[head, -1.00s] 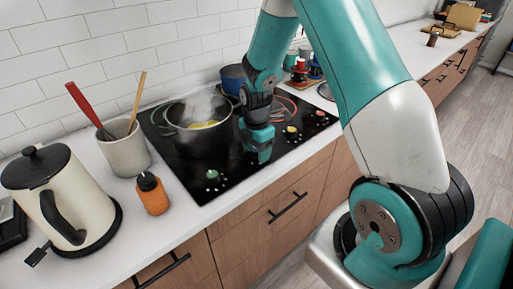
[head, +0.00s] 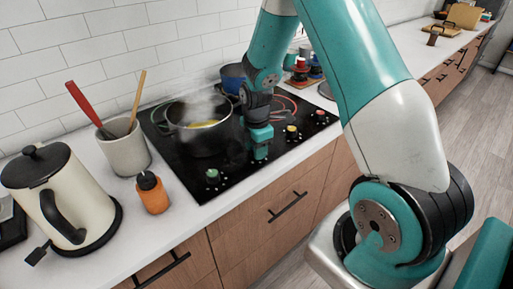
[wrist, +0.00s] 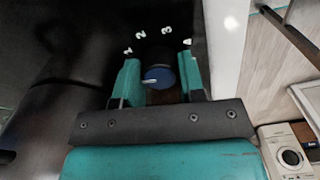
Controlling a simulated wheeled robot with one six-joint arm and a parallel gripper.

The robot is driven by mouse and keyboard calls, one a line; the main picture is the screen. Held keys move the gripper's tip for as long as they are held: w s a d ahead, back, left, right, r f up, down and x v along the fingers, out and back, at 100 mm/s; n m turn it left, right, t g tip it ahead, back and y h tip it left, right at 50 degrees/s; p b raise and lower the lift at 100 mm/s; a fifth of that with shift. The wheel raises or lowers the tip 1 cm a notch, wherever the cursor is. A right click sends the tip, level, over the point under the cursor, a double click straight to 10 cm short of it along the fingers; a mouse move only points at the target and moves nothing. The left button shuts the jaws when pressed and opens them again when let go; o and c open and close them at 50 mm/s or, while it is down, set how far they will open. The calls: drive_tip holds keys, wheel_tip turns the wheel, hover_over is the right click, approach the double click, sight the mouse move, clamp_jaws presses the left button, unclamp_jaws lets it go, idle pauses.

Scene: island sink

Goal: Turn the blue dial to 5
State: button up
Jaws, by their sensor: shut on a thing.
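The blue dial (wrist: 158,77) sits between the two teal fingers of my gripper (wrist: 160,72) in the wrist view. The fingers are shut on its sides. A pale pointer mark on the dial points to the left in that view. White numerals 1, 2, 3 and 4 show on the black panel around the dial; I cannot see a 5. In the head view my gripper (head: 260,145) reaches down to the front part of the black cooktop (head: 225,186) and hides the dial.
A steaming pot (head: 199,128) stands close to the left of my gripper. A green dial (head: 212,174), a yellow dial (head: 291,129) and a red dial (head: 320,113) are on the same cooktop. An orange bottle (head: 152,193) and a kettle (head: 65,200) stand farther left.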

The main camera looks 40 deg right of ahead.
drive_tip(key=m, duration=2)
drive_tip(key=shift+r, duration=0.1)
drive_tip(key=m, duration=0.4)
drive_tip(key=shift+m, duration=0.3)
drive_tip(key=m, duration=0.8)
drive_tip(key=shift+w+m, duration=0.1)
drive_tip(key=shift+m, duration=0.3)
drive_tip(key=m, duration=0.4)
drive_tip(key=shift+m, duration=0.3)
